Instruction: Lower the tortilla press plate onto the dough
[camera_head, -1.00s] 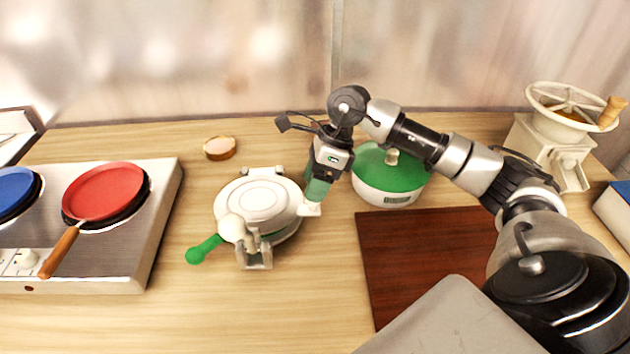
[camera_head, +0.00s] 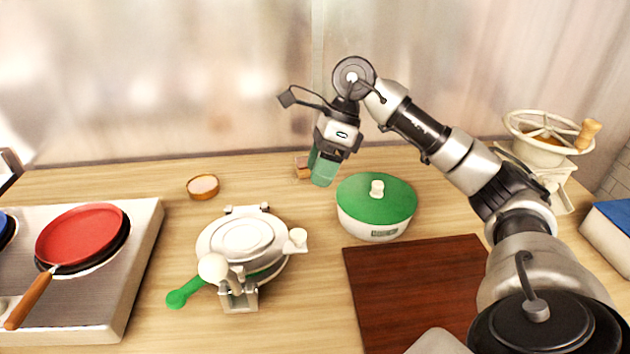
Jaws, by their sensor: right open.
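The white tortilla press (camera_head: 243,240) stands on the wooden counter left of centre. Its round top plate lies down over the base. Any dough between the plates is hidden. My right gripper (camera_head: 320,172) has green fingers and is open and empty. It is behind and to the right of the press, above the counter and apart from the press. My left gripper is not in view.
A white bowl with a green lid (camera_head: 376,200) stands right of the press. A dark red board (camera_head: 415,290) lies front right. A red pan (camera_head: 80,235) sits on the steel stove (camera_head: 125,260) at left. A small round dish (camera_head: 202,187) and a mill (camera_head: 545,150) stand farther back.

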